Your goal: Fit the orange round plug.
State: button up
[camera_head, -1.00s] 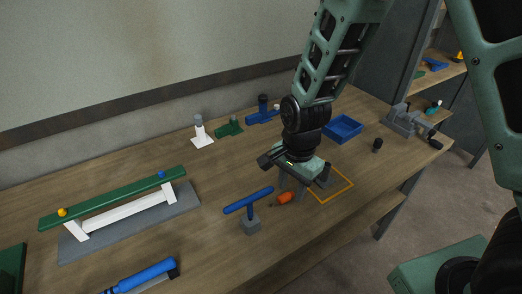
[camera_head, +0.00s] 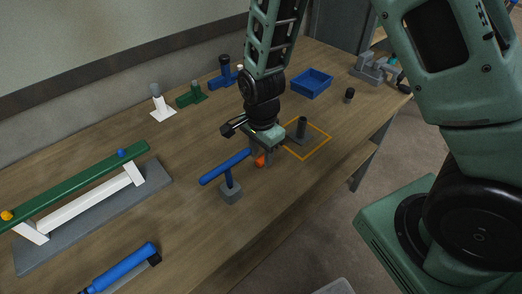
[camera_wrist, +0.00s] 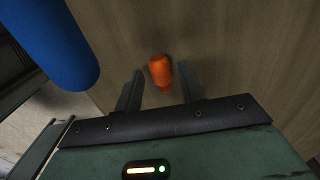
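The orange round plug (camera_wrist: 160,71) lies on the wooden table. In the head view only a small part of the plug (camera_head: 260,160) shows, beneath my gripper (camera_head: 259,159). In the wrist view my gripper (camera_wrist: 158,88) is open, with the plug between and slightly beyond its two fingertips. The fingers appear apart from the plug on both sides. A blue bar on a grey block (camera_head: 230,194) stands just left of the gripper; its blue end (camera_wrist: 55,40) fills the upper left of the wrist view. Any hole for the plug cannot be made out.
A green beam on white legs (camera_head: 85,180) stands at left, with yellow and blue plugs on it. An orange square outline (camera_head: 318,152) with a dark upright peg lies right of the gripper. A blue tray (camera_head: 311,84) and small black cylinder (camera_head: 349,95) stand behind.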

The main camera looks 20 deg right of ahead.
aim_at(261, 158)
notch_tip(261, 158, down, 2)
jog(key=shift+f+b, duration=0.1)
jog(key=shift+b, duration=0.6)
jog(key=shift+r+p, duration=0.3)
jog(key=c, duration=0.5)
grip_shut()
jog(key=shift+r+p, duration=2.35)
jog(key=shift+r, duration=0.2)
